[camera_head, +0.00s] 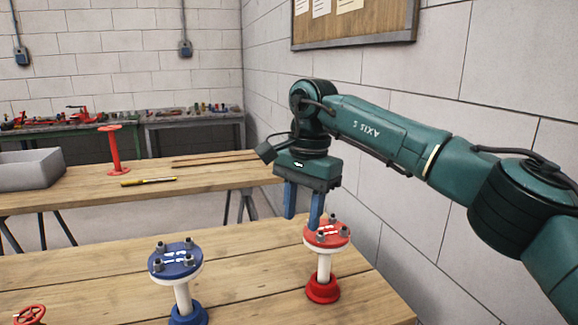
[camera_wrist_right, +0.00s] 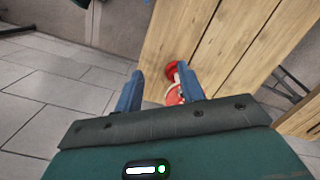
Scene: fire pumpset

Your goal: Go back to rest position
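My right gripper (camera_head: 303,205) is on the teal arm that comes in from the right in the head view. Its two blue fingers point down and stand apart, with nothing seen between them. It hangs above and behind the red-topped flanged pipe (camera_head: 327,234), which stands upright on the near table. In the right wrist view the gripper (camera_wrist_right: 160,88) also shows open fingers, with the red pipe piece (camera_wrist_right: 174,97) below, beyond the fingertips. Whether the fingers touch the red flange is hard to tell. My left gripper is not in view.
A blue-topped flanged pipe (camera_head: 176,260) stands on the near wooden table (camera_head: 250,265). A red handwheel (camera_head: 30,314) lies at lower left. The back table holds a grey bin (camera_head: 30,169), a red stand (camera_head: 113,150) and a yellow tool (camera_head: 148,181). A block wall (camera_head: 455,215) runs along the right.

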